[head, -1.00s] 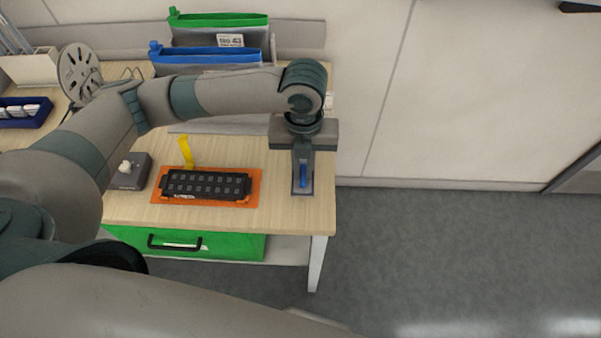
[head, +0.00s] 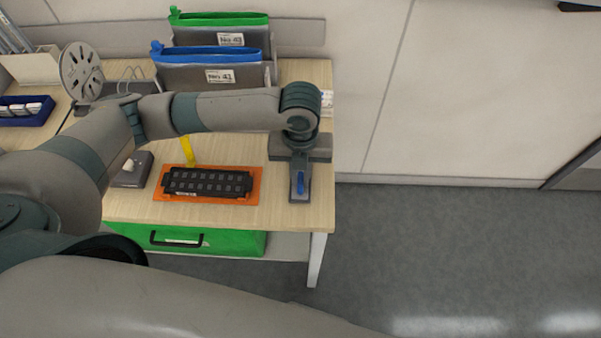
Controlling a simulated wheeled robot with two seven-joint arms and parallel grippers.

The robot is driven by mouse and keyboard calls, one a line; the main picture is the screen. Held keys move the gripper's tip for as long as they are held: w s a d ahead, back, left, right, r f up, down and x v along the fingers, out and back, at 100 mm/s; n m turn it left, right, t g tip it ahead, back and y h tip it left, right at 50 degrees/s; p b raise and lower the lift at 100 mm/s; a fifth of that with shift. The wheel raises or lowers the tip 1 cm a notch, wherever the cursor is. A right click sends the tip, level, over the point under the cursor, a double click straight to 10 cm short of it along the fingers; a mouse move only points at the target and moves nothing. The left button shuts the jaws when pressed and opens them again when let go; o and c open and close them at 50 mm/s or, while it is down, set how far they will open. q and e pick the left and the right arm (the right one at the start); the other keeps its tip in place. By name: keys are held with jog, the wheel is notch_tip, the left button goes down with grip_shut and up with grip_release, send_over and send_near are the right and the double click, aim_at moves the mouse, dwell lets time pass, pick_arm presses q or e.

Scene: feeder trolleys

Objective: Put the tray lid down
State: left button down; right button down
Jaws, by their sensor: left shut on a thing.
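My left gripper (head: 300,185) comes in from the left and points down over the right end of the wooden table. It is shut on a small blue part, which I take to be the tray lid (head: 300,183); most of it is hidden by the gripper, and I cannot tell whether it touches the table. A black tray (head: 208,183) with rows of small grey pockets lies on an orange base (head: 254,186) to the left of the gripper. The tray's top is uncovered. My right gripper is not in view.
A yellow upright piece (head: 187,151) stands behind the tray, and a grey box with a white knob (head: 132,170) stands left of it. Blue (head: 205,55) and green-topped (head: 218,19) bins stand at the back. The table's right edge is close to the gripper.

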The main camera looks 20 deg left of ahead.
pick_arm(q)
jog(key=shift+f, duration=0.15)
jog(key=c, duration=1.8)
grip_release()
jog(key=shift+o, duration=0.2)
notch_tip(320, 180, up, 12)
jog(key=b, duration=0.2)
jog(key=shift+r+b, duration=0.2)
jog(key=shift+b, duration=0.2)
